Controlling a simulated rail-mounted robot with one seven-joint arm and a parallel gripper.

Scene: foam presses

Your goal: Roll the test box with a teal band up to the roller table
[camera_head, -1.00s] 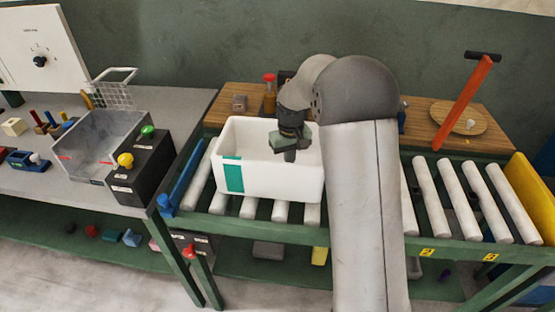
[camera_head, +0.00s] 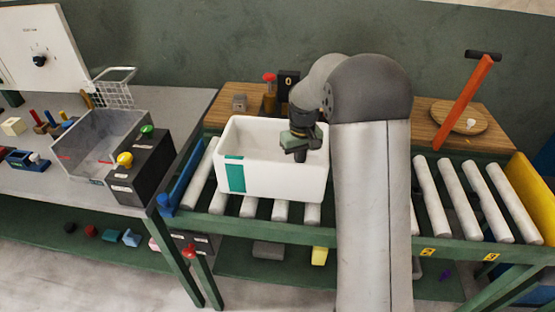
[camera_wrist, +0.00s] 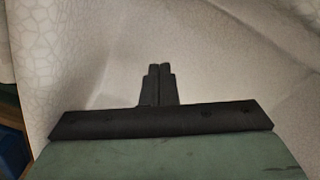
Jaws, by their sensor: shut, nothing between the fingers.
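The white test box (camera_head: 285,181) with a teal band (camera_head: 235,174) stands upright on the left part of the roller table (camera_head: 437,240), on its white rollers. The teal band is on the left of its front face. My gripper (camera_head: 300,156) points down inside the open box, near its right end. In the wrist view my gripper (camera_wrist: 158,70) has its fingers together with nothing between them, and a pale wall of the box (camera_wrist: 90,60) fills the view. I cannot tell whether the fingers touch that wall.
A blue end stop (camera_head: 180,182) is left of the box, and a yellow end plate (camera_head: 530,195) is at the far right. Bare rollers (camera_head: 460,200) lie right of my arm. A grey bench with a clear tank (camera_head: 95,145) stands at left.

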